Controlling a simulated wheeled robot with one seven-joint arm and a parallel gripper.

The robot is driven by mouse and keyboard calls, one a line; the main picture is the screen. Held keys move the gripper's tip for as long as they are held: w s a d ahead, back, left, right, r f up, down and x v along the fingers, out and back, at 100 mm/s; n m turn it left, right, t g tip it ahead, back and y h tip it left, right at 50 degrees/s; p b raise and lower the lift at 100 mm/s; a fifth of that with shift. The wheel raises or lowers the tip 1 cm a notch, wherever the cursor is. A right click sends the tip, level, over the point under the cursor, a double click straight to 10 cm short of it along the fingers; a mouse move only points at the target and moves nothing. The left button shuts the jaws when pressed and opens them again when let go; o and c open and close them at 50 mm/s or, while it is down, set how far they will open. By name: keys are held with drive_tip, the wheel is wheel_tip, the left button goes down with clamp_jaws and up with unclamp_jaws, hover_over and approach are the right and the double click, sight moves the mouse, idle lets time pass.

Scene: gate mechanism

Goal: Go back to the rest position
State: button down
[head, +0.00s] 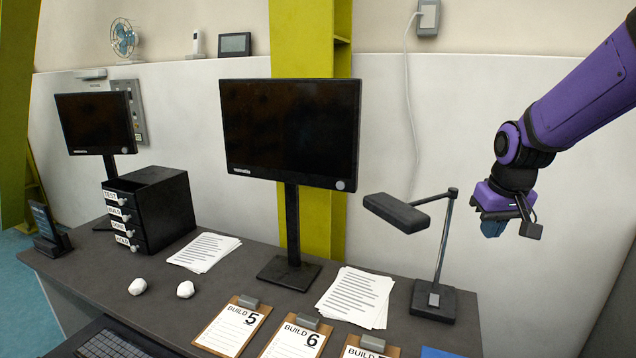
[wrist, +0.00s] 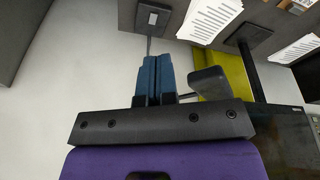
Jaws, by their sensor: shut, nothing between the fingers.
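My gripper (head: 492,228) hangs at the end of my purple arm, at the right of the head view. It is in the air to the right of the desk lamp, apart from it and from the desk. In the wrist view, the blue fingers of my gripper (wrist: 153,80) lie side by side, shut, with nothing between them. My gripper touches nothing in either view.
The desk lamp (head: 397,212) stands at the desk's right, closest to my gripper. A large monitor (head: 290,133), a black drawer box (head: 160,210), papers (head: 357,297) and clipboards (head: 232,328) are on the desk (head: 225,275). A white wall (head: 480,110) is behind.

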drive_tip(key=s+a+r+t, duration=0.1)
drive_tip(key=s+r, duration=0.3)
drive_tip(key=s, duration=0.8)
drive_tip(key=s+a+r+t, duration=0.1)
drive_tip(key=s+r, duration=0.4)
drive_tip(key=s, duration=0.7)
drive_tip(key=shift+s+a+r+m, duration=0.2)
drive_tip(key=shift+a+r+m, duration=0.1)
drive_tip(key=shift+a, duration=0.4)
